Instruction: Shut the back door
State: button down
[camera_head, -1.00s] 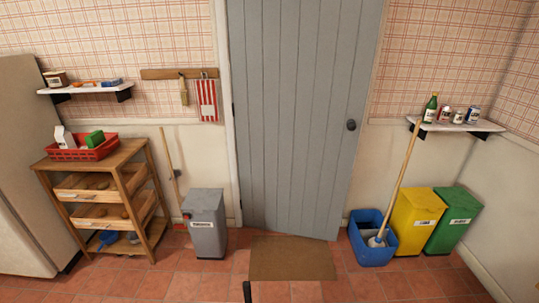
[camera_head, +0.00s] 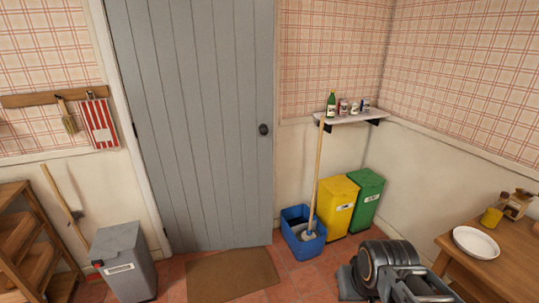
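The back door (camera_head: 205,120) is a grey plank door in the middle left of the head view. Its hinge side is on the left, and a dark round knob (camera_head: 263,129) is near its right edge. The door's lower right corner appears to stand slightly out from the wall, so it looks a little ajar toward me. Part of my arm, dark and rounded, shows at the bottom right, apart from the door. I cannot make out my gripper's fingers in this view.
A blue bucket (camera_head: 290,240) with a mop stands near the door's right edge, beside yellow (camera_head: 338,205) and green (camera_head: 367,200) bins. A grey bin (camera_head: 124,262) stands at left. A doormat (camera_head: 232,275) lies before the door. A wooden table (camera_head: 510,262) is at right.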

aim_at(177, 60)
jog(key=i, duration=2.1)
jog(key=u, duration=2.5)
jog(key=i, duration=1.85)
jog(key=z, duration=3.15)
